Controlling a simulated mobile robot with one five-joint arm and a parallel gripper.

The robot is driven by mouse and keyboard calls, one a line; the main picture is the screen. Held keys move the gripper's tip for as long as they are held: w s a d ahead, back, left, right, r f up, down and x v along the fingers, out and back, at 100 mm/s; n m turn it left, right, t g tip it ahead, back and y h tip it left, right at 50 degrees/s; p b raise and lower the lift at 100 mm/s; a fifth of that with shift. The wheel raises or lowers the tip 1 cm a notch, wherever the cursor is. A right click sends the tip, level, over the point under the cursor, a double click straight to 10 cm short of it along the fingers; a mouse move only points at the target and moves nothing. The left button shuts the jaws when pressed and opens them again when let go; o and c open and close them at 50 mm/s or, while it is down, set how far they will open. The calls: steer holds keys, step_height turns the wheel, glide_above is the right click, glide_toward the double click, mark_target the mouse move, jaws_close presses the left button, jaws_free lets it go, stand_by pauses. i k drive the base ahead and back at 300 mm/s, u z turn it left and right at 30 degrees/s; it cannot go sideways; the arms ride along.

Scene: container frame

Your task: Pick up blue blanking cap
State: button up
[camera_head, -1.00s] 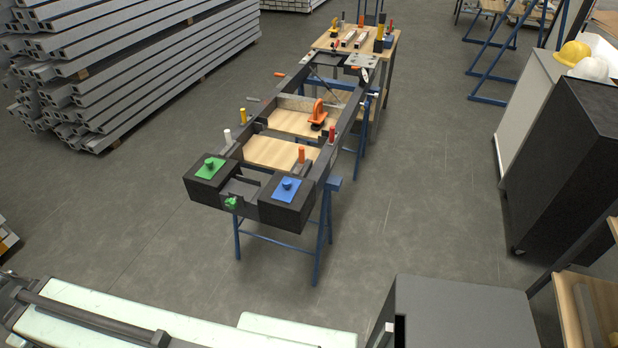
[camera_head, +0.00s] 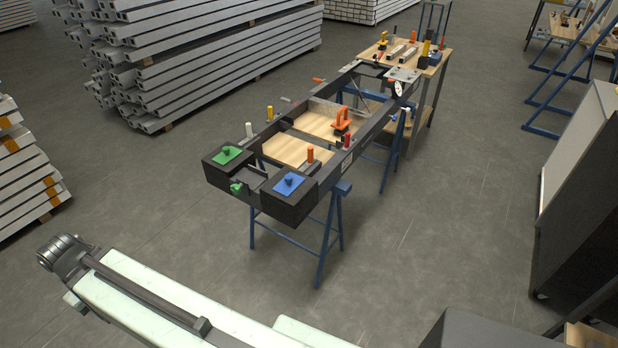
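The blue blanking cap (camera_head: 289,183) is a flat blue plate with a small knob. It sits on top of the right dark block at the near end of the long dark frame (camera_head: 326,181). A similar green cap (camera_head: 227,155) sits on the left block, and a smaller green piece (camera_head: 236,188) is on the near face between the blocks. My pale arm (camera_head: 190,305) lies across the bottom left, well apart from the cap. The dark round part at its left end (camera_head: 58,250) shows, but no gripper fingers can be made out.
The frame stands on blue trestles (camera_head: 325,240) with a wooden table (camera_head: 425,62) behind it. Stacked grey steel tubes (camera_head: 190,55) are at the back left, more bars (camera_head: 25,165) at the left edge. A dark cabinet (camera_head: 590,215) stands right. The floor around the frame's near end is clear.

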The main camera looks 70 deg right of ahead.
mark_target(291, 180)
steer(key=z, duration=5.7)
steer(key=k, duration=0.95)
steer(key=u, duration=5.75)
